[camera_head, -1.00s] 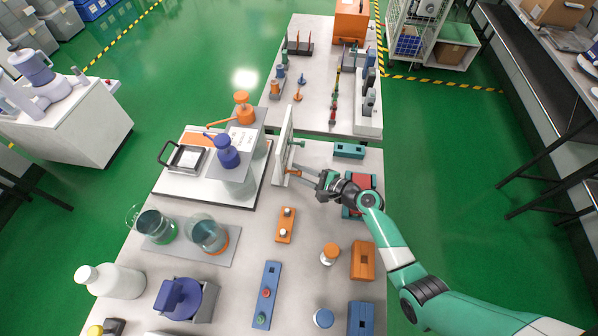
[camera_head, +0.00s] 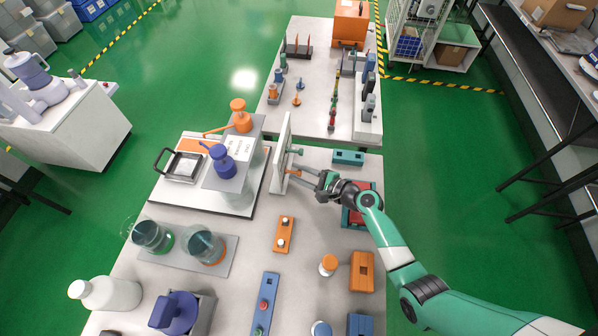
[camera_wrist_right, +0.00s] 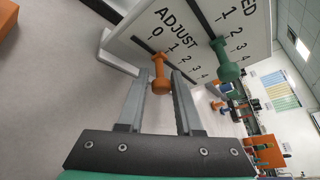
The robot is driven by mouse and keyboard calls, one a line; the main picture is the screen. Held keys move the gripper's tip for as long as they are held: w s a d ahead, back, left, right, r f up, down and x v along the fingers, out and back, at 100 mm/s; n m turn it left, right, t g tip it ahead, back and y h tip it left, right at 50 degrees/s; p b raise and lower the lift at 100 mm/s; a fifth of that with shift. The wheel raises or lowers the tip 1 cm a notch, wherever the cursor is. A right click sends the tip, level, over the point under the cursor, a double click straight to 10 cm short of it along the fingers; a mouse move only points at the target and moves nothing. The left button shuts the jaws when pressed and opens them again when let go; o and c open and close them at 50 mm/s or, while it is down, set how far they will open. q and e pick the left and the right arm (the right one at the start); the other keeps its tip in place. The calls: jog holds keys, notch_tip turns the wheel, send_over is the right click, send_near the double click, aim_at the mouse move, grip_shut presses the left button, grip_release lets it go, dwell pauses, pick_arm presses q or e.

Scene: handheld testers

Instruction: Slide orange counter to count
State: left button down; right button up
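The orange counter (camera_wrist_right: 160,75) is a knob standing out from a white upright board (camera_wrist_right: 185,28). It sits on the slot marked "ADJUST", near the 0 and 1 end; the exact mark is unclear. It also shows in the head view (camera_head: 293,172). A green knob (camera_wrist_right: 226,66) sits on the board's other numbered slot. My right gripper (camera_wrist_right: 160,78) is open, its two fingers on either side of the orange counter, with a gap visible at least on the right. In the head view, my right gripper (camera_head: 300,178) reaches the board from the right. My left gripper is out of view.
A teal block (camera_head: 348,157) lies behind my right gripper, and a red and teal block (camera_head: 352,217) lies under it. An orange two-button block (camera_head: 284,234) stands in front. Pump bottles (camera_head: 225,160) stand left of the board. The table right before the board is clear.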

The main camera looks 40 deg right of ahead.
jog(key=shift+o, duration=1.4)
jog(key=shift+w+d+r, duration=0.1)
jog(key=shift+w+d, duration=0.05)
jog(key=shift+s+r+p, duration=0.2)
jog(key=shift+s+p, duration=0.1)
jog(key=shift+s, duration=0.2)
jog(key=p+v, duration=0.3)
jog(key=v, duration=0.7)
jog(key=shift+p, duration=0.3)
jog(key=shift+s+d, duration=0.1)
jog(key=shift+s, duration=0.25)
